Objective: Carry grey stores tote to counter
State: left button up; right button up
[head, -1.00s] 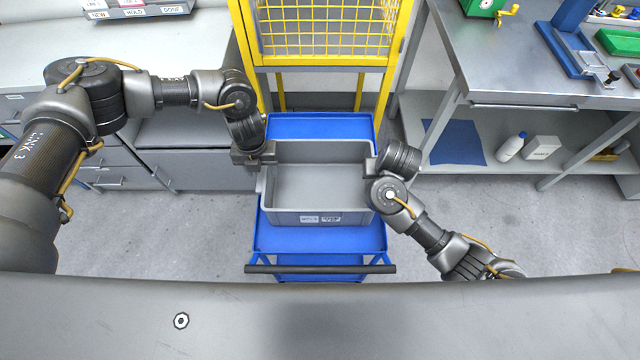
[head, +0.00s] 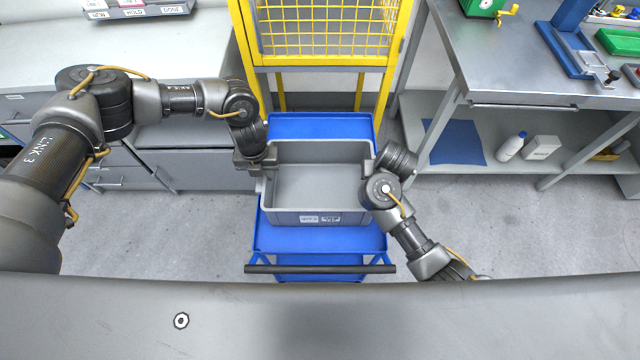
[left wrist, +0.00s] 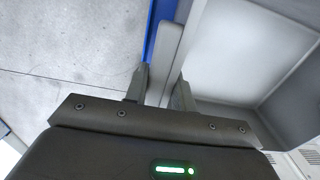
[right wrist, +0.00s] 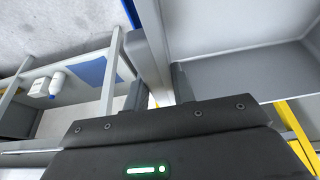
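Finger contact is hard to make out. The counter for the tote cannot be told from the frames.
A yellow mesh frame (head: 325,62) stands behind the cart. A pale counter (head: 190,50) with drawers is at left. A steel bench (head: 510,75) with a lower shelf is at right, carrying a blue fixture (head: 562,50). Grey floor is free on both sides of the cart.

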pick_arm(q)
grip_shut()
pick_arm(e)
grip_shut()
pick_arm(q)
jog(key=shift+w+r, duration=0.1)
jog(key=shift+r, duration=0.1)
pick_arm(e)
jog(key=shift+w+r, duration=0.1)
jog(key=shift+r, duration=0.1)
